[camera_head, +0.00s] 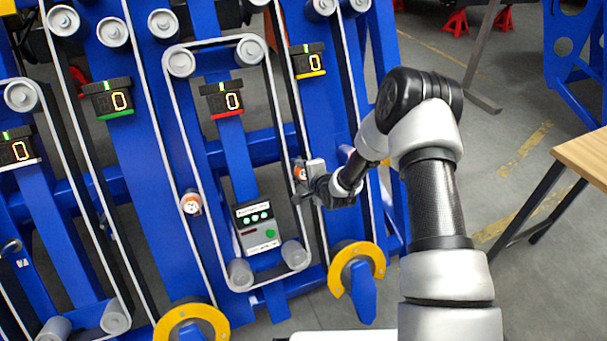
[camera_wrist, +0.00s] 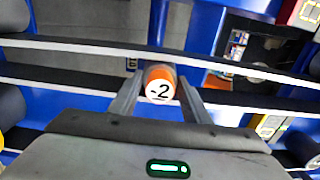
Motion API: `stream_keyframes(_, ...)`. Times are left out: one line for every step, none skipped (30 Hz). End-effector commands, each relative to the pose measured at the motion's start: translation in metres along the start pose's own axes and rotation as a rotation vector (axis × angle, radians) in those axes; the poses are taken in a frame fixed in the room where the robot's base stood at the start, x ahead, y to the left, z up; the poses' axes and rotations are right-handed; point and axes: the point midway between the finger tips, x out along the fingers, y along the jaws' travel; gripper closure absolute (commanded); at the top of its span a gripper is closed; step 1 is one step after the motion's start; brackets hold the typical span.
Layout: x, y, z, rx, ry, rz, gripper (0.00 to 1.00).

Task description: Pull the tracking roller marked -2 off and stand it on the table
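The tracking roller marked -2 (camera_wrist: 160,88) is a small orange cylinder with a white end face, seen in the middle of the wrist view. It is on the blue chassis beside a belt. In the head view the orange roller (camera_head: 299,173) is partly hidden by my gripper (camera_head: 306,184). In the wrist view my gripper's fingers (camera_wrist: 160,98) stand on both sides of the roller, with narrow gaps beside its face; contact deeper in is hard to see. The wooden table (camera_head: 588,152) is at the right edge of the head view, its visible top bare.
Another orange roller with a white face (camera_head: 191,203) is on the chassis to the left. Belts, grey pulleys (camera_head: 251,50), counters showing 0 (camera_head: 226,99) and a control box (camera_head: 257,228) surround the area. Yellow rings (camera_head: 356,266) stick out below. Open floor lies between chassis and table.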

Motion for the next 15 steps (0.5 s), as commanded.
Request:
stream_keyframes(0.000,0.000,0.000,0.000,0.000,0.000,0.70)
stream_keyframes(0.000,0.000,0.000,0.000,0.000,0.000,0.75)
stream_keyframes(0.000,0.000,0.000,0.000,0.000,0.000,0.82)
stream_keyframes(0.000,0.000,0.000,0.000,0.000,0.000,0.87)
stream_keyframes(0.000,-0.002,0.000,0.000,0.000,-0.004,0.87)
stream_keyframes(0.000,-0.002,0.000,0.000,0.000,-0.004,0.87)
stream_keyframes(-0.001,-0.002,0.000,0.000,0.000,-0.004,0.87)
stream_keyframes(-0.001,-0.002,0.000,0.000,0.000,-0.004,0.87)
stream_keyframes(-0.002,-0.003,0.000,0.000,0.001,-0.003,0.87)
stream_keyframes(-0.004,-0.003,-0.001,0.000,0.001,-0.003,0.87)
stream_keyframes(-0.005,-0.003,-0.001,0.000,0.001,-0.003,0.87)
stream_keyframes(-0.006,-0.003,-0.001,0.000,0.001,-0.003,0.87)
stream_keyframes(-0.008,-0.003,-0.001,0.001,0.001,-0.003,0.87)
stream_keyframes(-0.009,-0.003,-0.001,0.001,0.001,-0.003,0.87)
stream_keyframes(-0.011,-0.003,-0.001,0.001,0.001,-0.003,0.87)
